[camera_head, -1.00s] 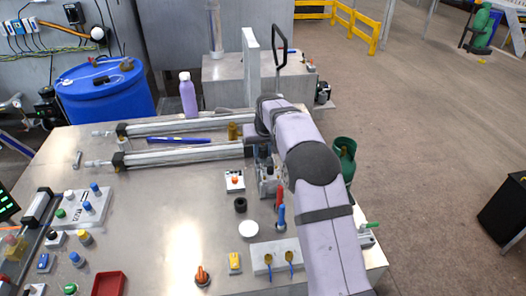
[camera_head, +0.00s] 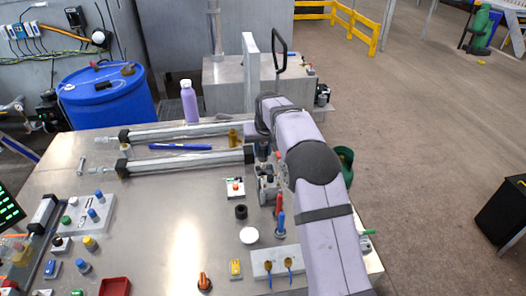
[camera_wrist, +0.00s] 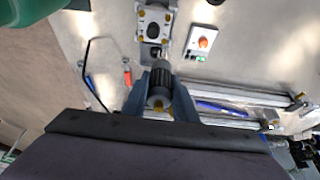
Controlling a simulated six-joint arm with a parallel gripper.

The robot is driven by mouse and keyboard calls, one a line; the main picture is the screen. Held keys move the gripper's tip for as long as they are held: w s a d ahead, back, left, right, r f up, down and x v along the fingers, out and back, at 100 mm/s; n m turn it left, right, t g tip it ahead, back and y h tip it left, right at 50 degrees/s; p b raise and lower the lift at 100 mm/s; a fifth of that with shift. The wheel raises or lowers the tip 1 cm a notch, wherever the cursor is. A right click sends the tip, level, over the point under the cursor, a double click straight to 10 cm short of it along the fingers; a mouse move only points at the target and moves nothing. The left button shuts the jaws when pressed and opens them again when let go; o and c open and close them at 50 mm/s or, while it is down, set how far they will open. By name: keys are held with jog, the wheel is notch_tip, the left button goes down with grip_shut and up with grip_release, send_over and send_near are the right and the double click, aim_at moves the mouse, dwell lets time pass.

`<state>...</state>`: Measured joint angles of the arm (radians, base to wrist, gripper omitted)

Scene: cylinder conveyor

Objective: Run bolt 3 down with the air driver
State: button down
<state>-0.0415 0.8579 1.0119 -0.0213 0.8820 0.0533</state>
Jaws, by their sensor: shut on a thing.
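In the wrist view my gripper (camera_wrist: 160,73) is shut on a dark, ribbed cylindrical tool, which looks like the air driver (camera_wrist: 159,88). One blue-grey finger is on each side of it. The tool's thin nose points at the near edge of a pale square end block (camera_wrist: 153,27). Brass-coloured bolt heads show at the block's corners. I cannot read which is bolt 3, nor tell whether the nose touches a bolt.
Two long silver cylinders (camera_head: 184,162) lie on the metal table at the back. A small box with an orange button (camera_head: 235,188), a black ring (camera_head: 241,212) and a white disc (camera_head: 249,235) stand left of my arm. Red and blue-handled tools (camera_head: 280,222) are close by.

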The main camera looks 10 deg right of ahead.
jog(key=shift+r+p, duration=0.3)
jog(key=shift+r, duration=0.5)
jog(key=shift+f, duration=0.15)
jog(key=shift+w, duration=0.1)
